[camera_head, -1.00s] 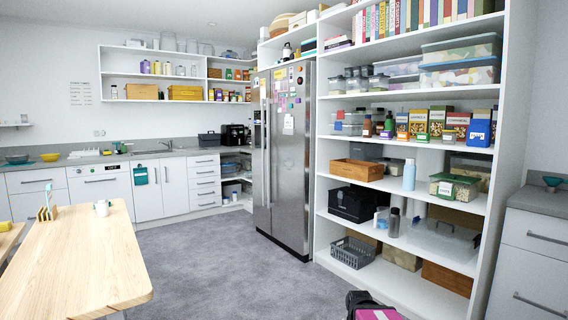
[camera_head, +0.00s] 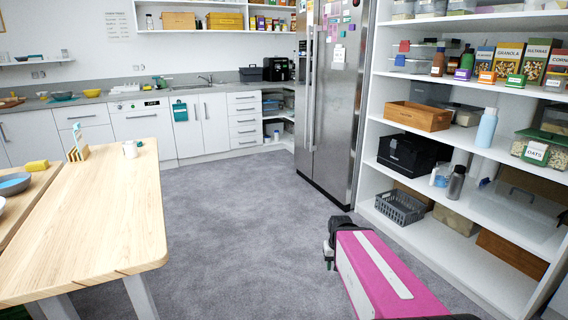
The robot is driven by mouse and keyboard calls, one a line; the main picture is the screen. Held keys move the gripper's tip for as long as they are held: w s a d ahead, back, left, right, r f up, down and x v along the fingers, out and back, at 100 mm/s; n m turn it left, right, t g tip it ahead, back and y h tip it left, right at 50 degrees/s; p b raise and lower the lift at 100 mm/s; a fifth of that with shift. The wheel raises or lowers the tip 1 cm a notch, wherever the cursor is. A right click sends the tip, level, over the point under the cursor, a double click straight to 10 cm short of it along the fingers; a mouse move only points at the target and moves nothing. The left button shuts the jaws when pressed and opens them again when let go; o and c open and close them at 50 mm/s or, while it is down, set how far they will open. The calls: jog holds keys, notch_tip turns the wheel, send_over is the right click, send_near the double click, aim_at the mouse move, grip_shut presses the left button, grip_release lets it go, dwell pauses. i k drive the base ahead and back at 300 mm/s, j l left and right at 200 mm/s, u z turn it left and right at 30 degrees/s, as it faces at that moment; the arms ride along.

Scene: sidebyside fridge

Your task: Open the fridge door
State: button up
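The fridge (camera_head: 336,110) is a tall stainless steel side-by-side unit in the upper middle of the head view, with magnets and papers on its front. Its doors look shut. Two long vertical handles (camera_head: 312,90) run side by side down the front. The top of the fridge is out of the picture. My arm shows at the bottom right as a pink and black link, well short of the fridge. My gripper cannot be made out; only a dark part at the arm's far end shows.
A wooden table (camera_head: 100,215) stands at the left. White shelves (camera_head: 470,155) with boxes and jars stand right of the fridge. A counter (camera_head: 150,98) runs along the back wall. The grey carpet (camera_head: 245,215) between table and shelves is clear.

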aim_at(340, 85)
jog(key=i+u, duration=0.15)
jog(key=i, duration=1.75)
